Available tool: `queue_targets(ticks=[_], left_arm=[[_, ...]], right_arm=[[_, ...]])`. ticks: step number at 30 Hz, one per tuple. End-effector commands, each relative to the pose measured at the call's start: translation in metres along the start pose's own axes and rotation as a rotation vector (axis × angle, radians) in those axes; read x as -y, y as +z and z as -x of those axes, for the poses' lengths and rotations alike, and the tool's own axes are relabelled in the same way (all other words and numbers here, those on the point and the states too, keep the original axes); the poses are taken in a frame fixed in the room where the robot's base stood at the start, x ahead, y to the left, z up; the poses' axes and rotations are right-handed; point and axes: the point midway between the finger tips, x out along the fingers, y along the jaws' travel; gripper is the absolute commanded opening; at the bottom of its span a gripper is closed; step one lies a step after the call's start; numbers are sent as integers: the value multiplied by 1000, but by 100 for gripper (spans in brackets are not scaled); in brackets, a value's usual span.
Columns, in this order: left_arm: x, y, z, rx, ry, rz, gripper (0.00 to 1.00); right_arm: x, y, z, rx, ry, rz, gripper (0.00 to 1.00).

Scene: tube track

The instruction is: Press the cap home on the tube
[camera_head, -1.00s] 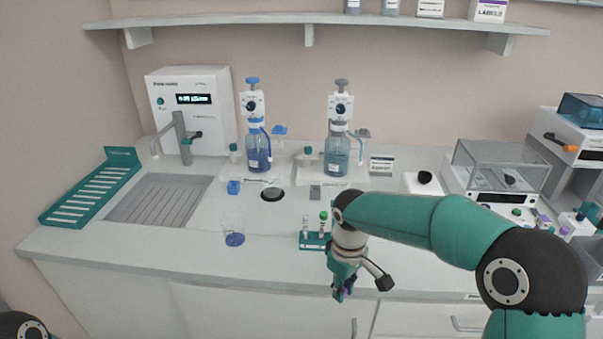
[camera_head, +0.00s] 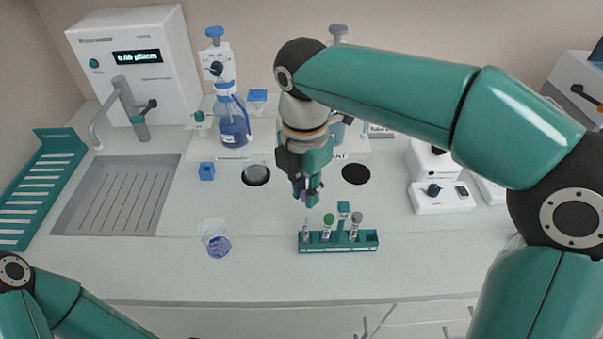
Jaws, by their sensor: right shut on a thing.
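My right gripper (camera_head: 307,194) points down above the bench, behind and a little left of the teal tube rack. It is shut on a small purple cap (camera_head: 302,193), mostly hidden by the fingers. The rack (camera_head: 338,243) stands on the bench and holds several upright tubes: an uncapped-looking one (camera_head: 306,229) at the left end, a green-capped one (camera_head: 328,222) and a grey-topped one (camera_head: 356,220). The purple cap is apart from every tube. My left arm shows at the lower left, but its gripper is out of the picture.
A clear beaker with blue liquid (camera_head: 217,243) stands left of the rack. A sink (camera_head: 117,205) lies left. The bench front is clear.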

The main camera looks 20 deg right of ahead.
Motion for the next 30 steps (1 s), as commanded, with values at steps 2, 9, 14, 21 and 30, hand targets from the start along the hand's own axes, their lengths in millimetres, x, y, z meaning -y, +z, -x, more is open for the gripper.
queue_targets(ticks=[2, 9, 14, 21, 30], left_arm=[[2, 0, -4, 1, 0, 0, 43], [7, 0, -20, 1, 0, 0, 43], [12, 0, -34, 1, 0, 0, 43], [16, 0, -45, 0, 0, 0, 43], [17, 0, -47, 0, 0, 0, 43]], right_arm=[[0, 0, -4, 0, 0, 4, 10], [0, 1, -21, 0, -1, 0, 10], [0, 1, -35, 0, -1, -3, 10], [0, 2, -50, 0, 0, -5, 10], [0, 2, -56, 0, -1, -6, 10]])
